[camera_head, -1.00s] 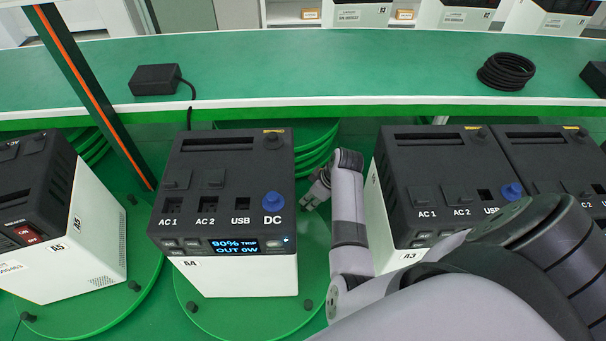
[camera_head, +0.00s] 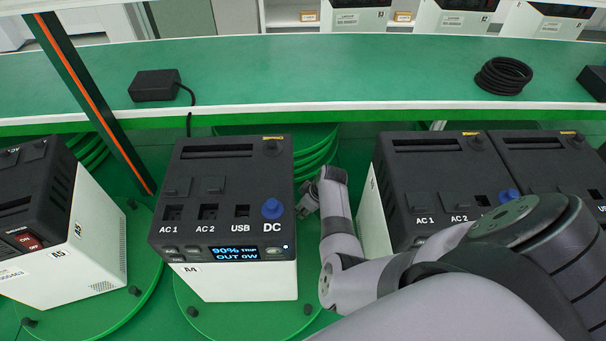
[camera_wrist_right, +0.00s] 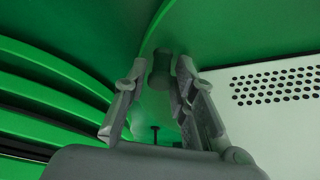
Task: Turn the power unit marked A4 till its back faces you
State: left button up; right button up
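The power unit marked A4 (camera_head: 235,282) stands upright on its green turntable (camera_head: 250,325) in the head view. Its front, with the lit display and the A4 label, faces me. Short dark pegs stand on the turntable's rim. My right gripper (camera_head: 306,202) is low at the right side of A4, near its far right part. In the right wrist view my right gripper (camera_wrist_right: 160,85) has its fingers apart, with a dark peg (camera_wrist_right: 161,68) between or just beyond the tips. I cannot tell whether they touch it. A perforated white side wall (camera_wrist_right: 275,88) is close on the right. My left gripper is out of view.
Unit A5 (camera_head: 75,250) stands on its turntable at the left. Unit A3 (camera_head: 375,222) stands close to the right of my right forearm. A green bench behind carries a black adapter (camera_head: 155,86) and a coiled cable (camera_head: 503,75). A slanted post (camera_head: 95,105) rises at the left.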

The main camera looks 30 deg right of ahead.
jog(key=shift+c, duration=0.5)
grip_shut()
jog(key=shift+w, duration=0.1)
